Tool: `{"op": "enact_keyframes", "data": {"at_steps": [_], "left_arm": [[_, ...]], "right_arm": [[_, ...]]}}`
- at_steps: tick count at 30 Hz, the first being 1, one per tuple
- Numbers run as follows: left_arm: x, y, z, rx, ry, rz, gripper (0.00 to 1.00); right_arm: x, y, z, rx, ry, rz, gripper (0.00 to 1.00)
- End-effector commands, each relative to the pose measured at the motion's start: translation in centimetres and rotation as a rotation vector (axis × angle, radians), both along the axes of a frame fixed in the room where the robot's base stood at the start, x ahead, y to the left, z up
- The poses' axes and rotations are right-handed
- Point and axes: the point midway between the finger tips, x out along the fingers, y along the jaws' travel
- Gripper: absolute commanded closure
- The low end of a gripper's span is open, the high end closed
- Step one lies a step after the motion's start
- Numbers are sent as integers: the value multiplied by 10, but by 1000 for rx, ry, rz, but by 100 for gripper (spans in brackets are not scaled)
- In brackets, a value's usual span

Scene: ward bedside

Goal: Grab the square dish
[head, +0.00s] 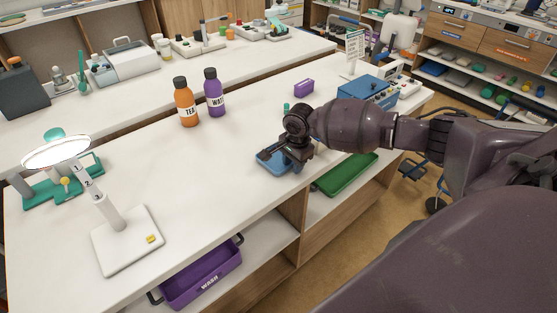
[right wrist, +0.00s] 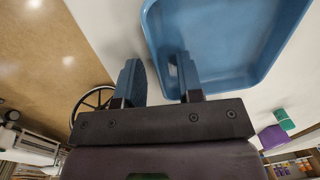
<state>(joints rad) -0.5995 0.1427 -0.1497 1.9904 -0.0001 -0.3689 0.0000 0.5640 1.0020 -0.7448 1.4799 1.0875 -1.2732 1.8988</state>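The square dish is a shallow blue tray with raised walls and rounded corners. In the head view the dish (head: 268,163) sits on the white counter near its front edge, partly hidden behind my right gripper (head: 290,150). In the right wrist view the dish (right wrist: 225,40) fills the upper right, and my right gripper (right wrist: 160,78) is open. Its right finger overlaps the dish and its left finger is outside, with the dish's near-left wall showing between them. I cannot tell whether either finger touches it. My left gripper is not in view.
An orange bottle (head: 186,103) and a purple bottle (head: 214,93) stand left of the dish. A blue box device (head: 366,92) and a small purple box (head: 304,87) are farther back. A lamp (head: 120,225) stands at left. A green tray (head: 345,174) is on the shelf below.

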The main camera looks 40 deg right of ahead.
Motion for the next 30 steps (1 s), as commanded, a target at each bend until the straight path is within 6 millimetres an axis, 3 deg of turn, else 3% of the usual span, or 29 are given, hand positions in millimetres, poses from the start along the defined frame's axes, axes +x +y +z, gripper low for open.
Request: {"op": "enact_keyframes", "data": {"at_steps": [9,16,30], "left_arm": [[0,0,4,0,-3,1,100],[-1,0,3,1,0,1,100],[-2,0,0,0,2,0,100]], "right_arm": [[0,0,-2,1,0,0,66],[0,0,-2,0,1,0,100],[-1,0,-3,0,2,0,100]]}}
